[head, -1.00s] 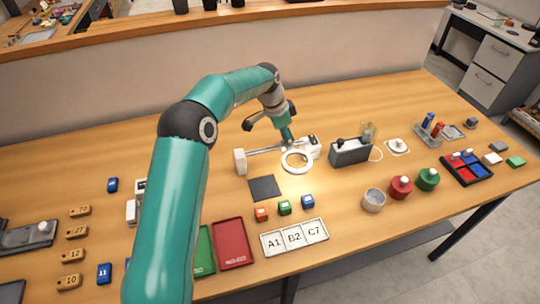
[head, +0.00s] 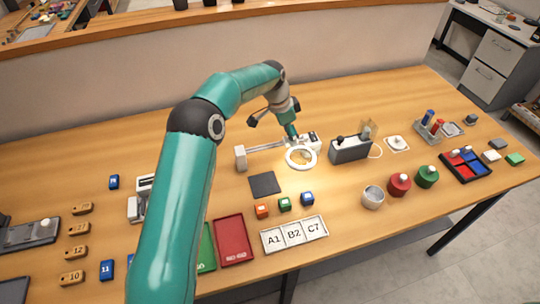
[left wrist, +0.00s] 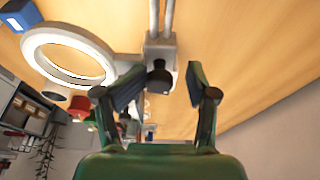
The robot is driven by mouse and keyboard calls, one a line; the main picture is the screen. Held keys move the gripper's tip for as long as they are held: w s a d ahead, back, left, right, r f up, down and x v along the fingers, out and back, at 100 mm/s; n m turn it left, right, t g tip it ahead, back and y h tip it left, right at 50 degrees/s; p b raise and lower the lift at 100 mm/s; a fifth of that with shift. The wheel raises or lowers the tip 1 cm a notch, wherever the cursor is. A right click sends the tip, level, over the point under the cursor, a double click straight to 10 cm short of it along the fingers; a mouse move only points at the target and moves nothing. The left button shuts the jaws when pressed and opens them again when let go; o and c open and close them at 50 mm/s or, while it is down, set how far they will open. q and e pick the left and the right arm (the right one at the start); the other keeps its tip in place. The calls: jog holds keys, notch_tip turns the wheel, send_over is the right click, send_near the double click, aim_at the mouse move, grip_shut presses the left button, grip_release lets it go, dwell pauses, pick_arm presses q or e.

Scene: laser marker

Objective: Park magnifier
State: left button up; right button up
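The magnifier's white ring (head: 300,157) is lit and lies near the right end of its rail (head: 266,148). In the left wrist view the ring (left wrist: 68,55) is at the upper left, joined to a grey carriage (left wrist: 160,52) with a black knob (left wrist: 159,77). My left gripper (left wrist: 164,85) is open, with its fingers on either side of the knob. The right finger is clearly apart from it; the left finger is very close, and I cannot tell if it touches. In the head view my left gripper (head: 291,131) is just above and behind the ring. My right gripper is not in view.
A dark square plate (head: 265,184) and small cubes (head: 284,204) lie in front of the ring. A grey box (head: 350,149) with a knob stands to its right. A red tray (head: 233,239) and a label tray (head: 294,234) are nearer the front. Bare table lies behind the rail.

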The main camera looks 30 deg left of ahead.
pick_arm(q)
notch_tip(320, 180, up, 5)
jog(key=p, duration=0.3)
jog(key=shift+p, duration=0.4)
jog(key=shift+r, duration=1)
